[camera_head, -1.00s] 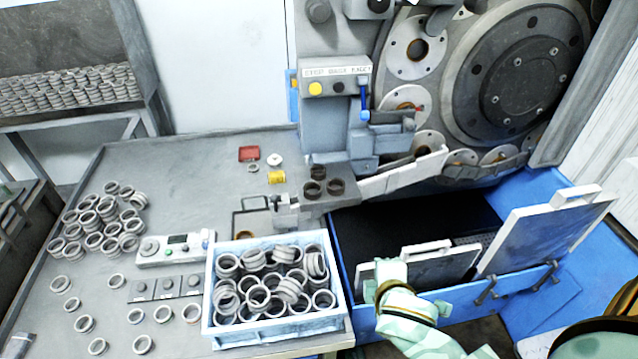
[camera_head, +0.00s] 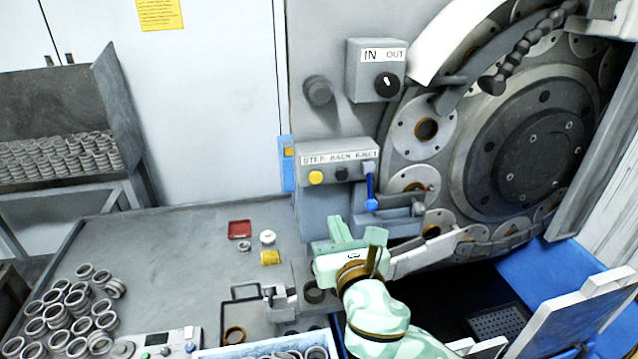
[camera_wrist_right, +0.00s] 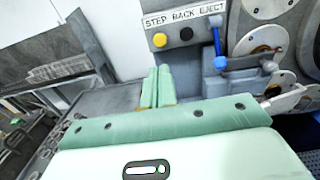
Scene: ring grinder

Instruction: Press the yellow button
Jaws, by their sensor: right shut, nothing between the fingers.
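The yellow button (camera_head: 316,178) is a small round knob on the left of a grey panel labelled STEP, BACK, EJECT. A black button (camera_head: 341,174) sits to its right, then a blue lever (camera_head: 370,190). The yellow button also shows in the right wrist view (camera_wrist_right: 159,40), above the fingers. My right gripper (camera_head: 357,229) is mint green, shut and empty, below and to the right of the yellow button in the head view. Its fingers show close together in the right wrist view (camera_wrist_right: 157,86), apart from the button in the picture. My left gripper is not in view.
An IN/OUT switch box (camera_head: 375,70) is above the panel. The large grinder disc (camera_head: 530,150) is at the right. The grey table (camera_head: 165,250) holds rings, a red tray (camera_head: 239,229) and a yellow piece (camera_head: 270,258). Open table space lies left of the panel.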

